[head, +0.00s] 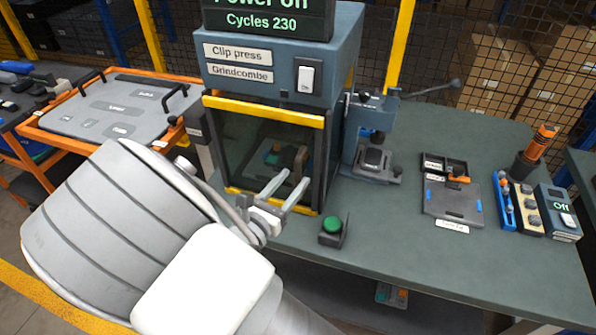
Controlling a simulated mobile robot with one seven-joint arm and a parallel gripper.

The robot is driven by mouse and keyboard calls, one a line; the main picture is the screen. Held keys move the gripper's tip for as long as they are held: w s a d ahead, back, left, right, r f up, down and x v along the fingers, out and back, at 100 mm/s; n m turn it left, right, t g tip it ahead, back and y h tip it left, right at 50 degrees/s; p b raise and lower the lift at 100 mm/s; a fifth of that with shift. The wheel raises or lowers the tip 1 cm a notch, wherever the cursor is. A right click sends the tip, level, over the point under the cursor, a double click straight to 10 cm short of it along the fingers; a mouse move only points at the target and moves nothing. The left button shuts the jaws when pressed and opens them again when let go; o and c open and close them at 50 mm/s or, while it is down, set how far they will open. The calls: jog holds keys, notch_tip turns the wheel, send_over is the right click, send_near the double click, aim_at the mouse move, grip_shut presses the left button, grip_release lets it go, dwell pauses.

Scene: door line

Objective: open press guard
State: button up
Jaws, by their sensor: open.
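The clip press (280,60) stands on the bench, with a lit display reading "Power on" and "Cycles 230" above it. Its guard (235,140) is a dark transparent panel with yellow bars along its top and bottom edges, and it is down over the front. Parts show dimly through the panel. My gripper (287,192) is open in front of the lower part of the guard, its two pale fingers pointing toward it. I cannot tell whether the fingers touch the panel. My arm hides the bench left of the gripper.
A green button (331,224) sits on the bench right of my gripper. A lever fixture (375,160), a black tray (452,200) and a small box reading "Off" (558,212) stand farther right. An orange cart (60,130) is at left. Mesh fencing is behind.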

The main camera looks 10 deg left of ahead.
aim_at(296, 176)
jog(key=shift+x, duration=1.6)
grip_shut()
